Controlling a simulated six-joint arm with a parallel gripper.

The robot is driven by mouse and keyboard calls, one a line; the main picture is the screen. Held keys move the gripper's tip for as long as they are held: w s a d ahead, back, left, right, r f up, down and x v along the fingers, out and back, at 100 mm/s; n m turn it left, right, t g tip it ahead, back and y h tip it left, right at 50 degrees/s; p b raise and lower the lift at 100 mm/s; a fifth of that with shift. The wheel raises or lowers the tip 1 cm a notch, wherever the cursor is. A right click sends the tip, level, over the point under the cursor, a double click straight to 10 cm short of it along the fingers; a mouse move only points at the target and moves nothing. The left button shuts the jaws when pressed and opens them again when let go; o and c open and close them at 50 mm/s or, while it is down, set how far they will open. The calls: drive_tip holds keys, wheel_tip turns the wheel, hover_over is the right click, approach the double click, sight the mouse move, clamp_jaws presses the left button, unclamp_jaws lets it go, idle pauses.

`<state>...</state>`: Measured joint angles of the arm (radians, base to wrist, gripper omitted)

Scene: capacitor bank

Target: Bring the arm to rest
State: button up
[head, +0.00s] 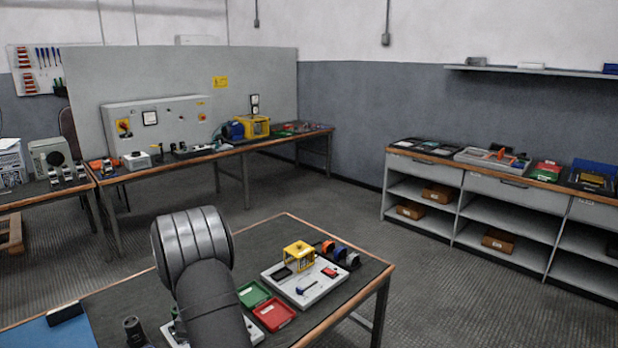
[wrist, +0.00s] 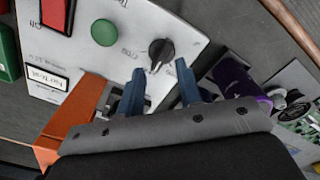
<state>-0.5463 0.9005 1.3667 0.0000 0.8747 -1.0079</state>
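My gripper (wrist: 160,74) shows in the wrist view with its two blue fingers apart and nothing between them. Its fingertips point at a light grey panel (wrist: 75,14). A black rotary knob (wrist: 161,52) on that panel lies just beyond the fingertips; I cannot tell how far below. In the head view my grey arm rises in front of the near table (head: 269,237), and my gripper cannot be seen there.
The panel has a green button (wrist: 104,32). An orange bracket (wrist: 72,122) is left of the fingers; a purple cylinder (wrist: 236,80) and green circuit board (wrist: 301,127) are right. Green (head: 253,294) and red (head: 274,314) trays and a white board (head: 318,288) lie beside my arm.

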drive_tip(key=f, duration=0.1)
drive_tip(key=f+n, duration=0.1)
drive_tip(key=shift+s+d+f, duration=0.15)
drive_tip(key=shift+s+f, duration=0.05)
drive_tip(key=shift+f, duration=0.1)
drive_tip(key=shift+s+f+n, duration=0.1)
drive_tip(key=shift+f+n, duration=0.2)
drive_tip(key=shift+f, duration=0.05)
drive_tip(key=shift+s, duration=0.1)
drive_tip(key=o, duration=1.1)
drive_tip(key=shift+c, duration=0.2)
drive_tip(key=o, duration=0.4)
drive_tip(key=w+a+r+m, duration=0.1)
drive_tip(key=r, duration=0.3)
drive_tip(key=a+r, duration=0.1)
drive_tip(key=r, duration=0.3)
drive_tip(key=w+a+r+m, duration=0.1)
drive_tip(key=r, duration=0.3)
drive_tip(key=shift+w+a+m, duration=0.3)
drive_tip(key=shift+w+a, duration=0.05)
drive_tip(key=w+r+n, duration=1)
drive_tip(key=w+r, duration=0.3)
drive_tip(key=r, duration=0.4)
drive_tip(key=f, duration=0.9)
drive_tip(key=shift+s+a+f, duration=0.25)
drive_tip(key=shift+a+f, duration=0.05)
drive_tip(key=shift+f, duration=0.05)
